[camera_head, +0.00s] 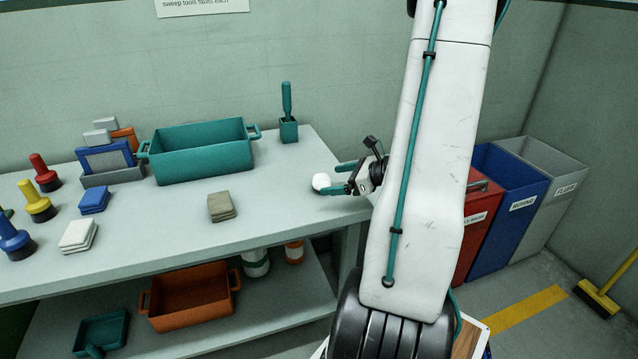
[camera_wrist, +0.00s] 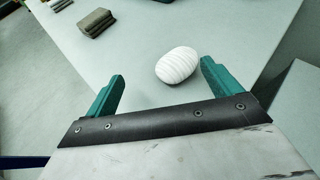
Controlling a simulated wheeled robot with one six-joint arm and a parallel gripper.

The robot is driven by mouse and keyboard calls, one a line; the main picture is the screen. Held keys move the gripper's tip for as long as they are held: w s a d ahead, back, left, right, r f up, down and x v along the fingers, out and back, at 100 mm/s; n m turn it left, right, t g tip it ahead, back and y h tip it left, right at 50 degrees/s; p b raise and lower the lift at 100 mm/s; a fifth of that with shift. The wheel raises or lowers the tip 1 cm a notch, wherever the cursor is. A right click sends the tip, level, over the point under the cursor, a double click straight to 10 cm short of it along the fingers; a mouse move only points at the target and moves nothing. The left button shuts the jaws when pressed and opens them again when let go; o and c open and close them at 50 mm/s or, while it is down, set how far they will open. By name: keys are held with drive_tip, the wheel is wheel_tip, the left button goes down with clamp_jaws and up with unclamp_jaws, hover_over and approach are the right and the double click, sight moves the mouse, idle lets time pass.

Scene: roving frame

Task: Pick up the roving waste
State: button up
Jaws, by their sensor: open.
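The roving waste (camera_head: 321,182) looks like a small white wound ball and lies near the right end of the grey bench top. In the wrist view the white ball (camera_wrist: 178,66) shows ridged windings and lies just ahead of the fingers, closer to the right one. My gripper (camera_head: 341,178) has two teal fingers and is open beside the ball, low over the bench. In the wrist view my gripper (camera_wrist: 160,85) has its fingers wide apart with nothing held. I cannot tell whether a finger touches the ball.
On the bench (camera_head: 270,202) are a teal bin (camera_head: 205,158), a folded beige stack (camera_head: 221,207), and a teal holder (camera_head: 288,130). A red bin (camera_head: 478,225), blue bin (camera_head: 512,215) and grey bin (camera_head: 556,185) labelled FLUFF stand right. A yellow broom (camera_head: 600,298) is at far right.

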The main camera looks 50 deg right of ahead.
sight(330, 181)
drive_tip(key=shift+s+d+f+m+h, duration=0.3)
drive_tip(key=shift+d+f+m, duration=0.2)
drive_tip(key=shift+d, duration=0.2)
drive_tip(key=shift+w+d+f+t, duration=0.1)
drive_tip(key=shift+w+f+t, duration=0.1)
drive_tip(key=shift+t, duration=0.1)
drive_tip(key=x, duration=0.7)
drive_tip(key=shift+d+f, duration=0.1)
drive_tip(key=shift+d, duration=0.15)
drive_tip(key=c, duration=1)
